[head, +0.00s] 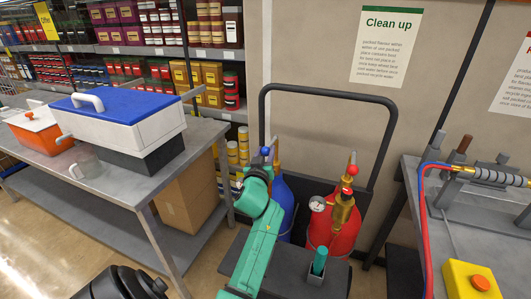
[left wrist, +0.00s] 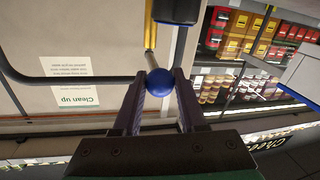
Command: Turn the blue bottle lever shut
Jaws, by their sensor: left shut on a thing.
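The blue bottle (head: 285,205) stands upright beside the red bottle (head: 333,228) in a dark cart. My green arm hides part of it. Its lever has a blue ball knob (left wrist: 160,82) on a silver rod, seen in the left wrist view. My left gripper (left wrist: 159,85) is shut around this knob, with one finger on each side. In the head view my left gripper (head: 264,163) is small at the top of the blue bottle, and its fingers are hard to make out. My right gripper is in neither view.
The cart's dark handle frame (head: 330,88) rises behind the bottles. A grey table (head: 205,140) with a blue-lidded white box (head: 125,118) stands at left. A grey bench (head: 418,195) with pipe fittings and a yellow button box (head: 472,280) stands at right.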

